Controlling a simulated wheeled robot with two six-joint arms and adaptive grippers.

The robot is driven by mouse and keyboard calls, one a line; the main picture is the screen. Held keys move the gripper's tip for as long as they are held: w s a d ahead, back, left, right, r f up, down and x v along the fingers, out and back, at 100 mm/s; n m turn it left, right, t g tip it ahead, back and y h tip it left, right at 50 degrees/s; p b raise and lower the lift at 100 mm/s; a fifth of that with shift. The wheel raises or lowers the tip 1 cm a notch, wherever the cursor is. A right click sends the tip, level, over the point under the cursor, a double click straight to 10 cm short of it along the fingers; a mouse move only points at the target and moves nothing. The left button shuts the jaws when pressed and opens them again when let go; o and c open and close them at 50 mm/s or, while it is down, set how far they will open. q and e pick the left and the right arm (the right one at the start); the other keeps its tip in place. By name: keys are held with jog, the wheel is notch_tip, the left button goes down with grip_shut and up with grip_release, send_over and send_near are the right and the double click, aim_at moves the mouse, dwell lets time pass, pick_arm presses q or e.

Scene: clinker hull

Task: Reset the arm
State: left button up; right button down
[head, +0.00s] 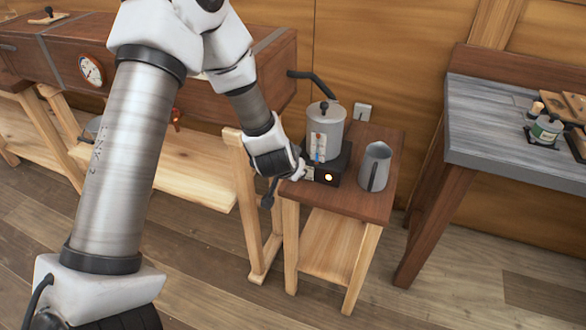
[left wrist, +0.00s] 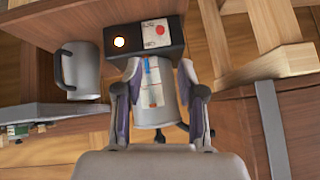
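My left arm reaches across the head view. Its gripper (head: 298,168) is near the front left of a black box (head: 333,168) with a lit round light. In the left wrist view the two fingers of the left gripper (left wrist: 161,75) are spread apart with nothing held between them. The black box (left wrist: 145,42) and a grey lidded pot (left wrist: 162,108) with a gauge strip show beyond the fingers. I cannot tell whether a finger touches the box. My right gripper is in neither view.
A grey metal jug (head: 375,166) stands right of the box on a small wooden table (head: 388,205). A long wooden steam box (head: 225,85) with a dial is at the left. A grey-topped bench (head: 490,130) with small jars is at the right. Open floor lies in front.

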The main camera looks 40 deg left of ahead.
pick_arm(q)
jog(key=s+d+f+m+g, duration=0.1)
jog(key=s+d+f+g, duration=0.1)
jog(key=s+f, duration=0.6)
jog(key=s+d+f+m+g, duration=0.2)
jog(key=s+f, duration=0.4)
jog(key=f, duration=0.3)
jog(key=s+d+f+n+g+h, duration=0.1)
jog(key=s+d+f, duration=0.1)
jog(key=s, duration=0.6)
jog(key=s+d+f+n+g+h, duration=0.1)
jog(key=s+d+f+g+h, duration=0.1)
jog(key=s+d, duration=0.3)
jog(key=s+f, duration=0.1)
jog(key=s, duration=0.2)
jog(key=shift+s+d+g, duration=0.15)
jog(key=shift+s+g, duration=0.05)
jog(key=shift+g, duration=0.1)
